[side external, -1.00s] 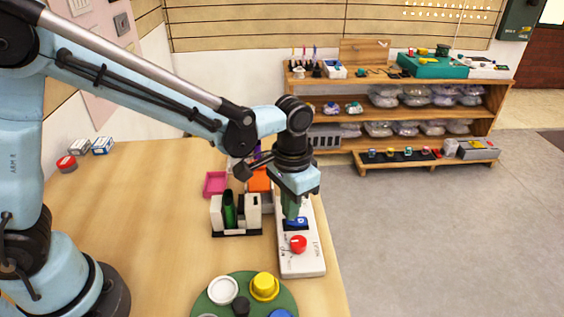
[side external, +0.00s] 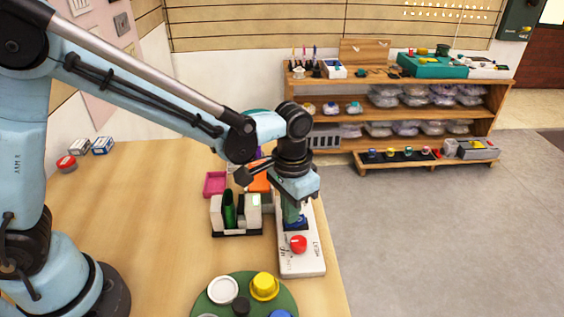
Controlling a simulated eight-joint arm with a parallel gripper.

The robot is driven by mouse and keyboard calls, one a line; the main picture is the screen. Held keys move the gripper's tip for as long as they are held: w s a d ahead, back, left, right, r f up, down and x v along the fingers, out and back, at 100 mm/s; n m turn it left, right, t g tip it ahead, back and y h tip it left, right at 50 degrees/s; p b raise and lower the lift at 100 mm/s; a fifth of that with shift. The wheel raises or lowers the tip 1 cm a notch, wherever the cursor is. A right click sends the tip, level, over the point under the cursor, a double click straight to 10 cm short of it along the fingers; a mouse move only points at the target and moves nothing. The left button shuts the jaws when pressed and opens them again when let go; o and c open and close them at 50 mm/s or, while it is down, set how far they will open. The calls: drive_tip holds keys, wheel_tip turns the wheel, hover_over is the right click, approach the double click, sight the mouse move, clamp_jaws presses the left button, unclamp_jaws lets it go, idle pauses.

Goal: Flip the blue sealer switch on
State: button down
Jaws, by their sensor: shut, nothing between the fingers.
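The white switch panel (side external: 305,264) lies along the right edge of the wooden table. A red round knob (side external: 297,244) sits on its near part. The blue switch (side external: 300,224) is just behind the red knob and is mostly hidden by my gripper. My gripper (side external: 293,215) points down at the blue switch, its fingers shut with nothing held. The fingertips are at or very close to the switch; I cannot tell whether they touch it, nor the switch's position.
A black holder (side external: 236,233) with white and green items stands left of the panel. A pink tray (side external: 215,184) and an orange item (side external: 260,181) lie behind. A green round board (side external: 245,309) with a yellow knob (side external: 264,286) is in front. The table's left middle is clear.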

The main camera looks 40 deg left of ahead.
wheel_tip(320, 180, up, 7)
idle(0.8)
drive_tip(key=s+a+r+n+t, duration=0.1)
drive_tip(key=s+a+t, duration=0.2)
drive_tip(key=a, duration=0.4)
drive_tip(key=s+a+r+n+t, duration=0.2)
drive_tip(key=s+a+t, duration=0.2)
drive_tip(key=a, duration=0.3)
drive_tip(key=shift+s+a, duration=0.3)
drive_tip(key=shift+s, duration=0.35)
